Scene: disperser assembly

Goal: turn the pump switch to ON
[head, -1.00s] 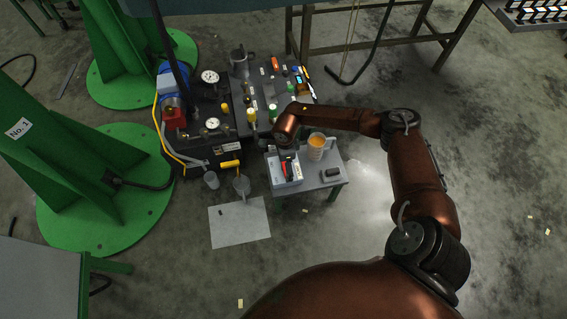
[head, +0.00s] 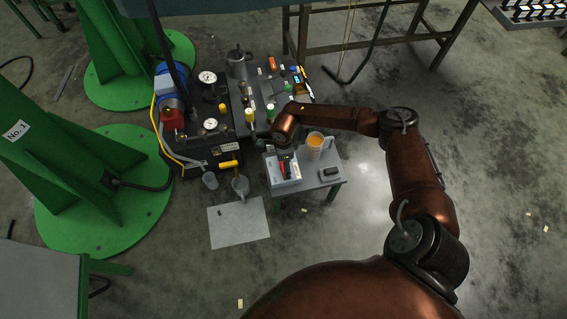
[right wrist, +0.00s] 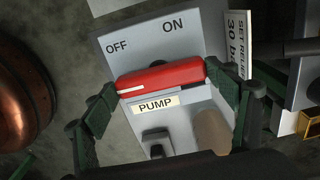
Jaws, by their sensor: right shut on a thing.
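The pump switch box (head: 287,180) is a light grey box on a small grey side table. In the right wrist view its panel (right wrist: 200,24) bears the words OFF and ON and a PUMP label (right wrist: 155,104). Its red handle (right wrist: 165,75) lies nearly crosswise, and the white line at its left end is below OFF. My right gripper (right wrist: 168,92) has one finger at each end of the handle and is shut on it. In the head view my right gripper (head: 284,152) is over the box and is partly hidden by my wrist. My left gripper is not in view.
An orange-filled cup (head: 315,146) and a small black object (head: 330,172) share the side table (head: 318,184). The dark machine (head: 212,146) with gauges and valves stands close at the left. A white sheet (head: 238,226) lies on open floor in front.

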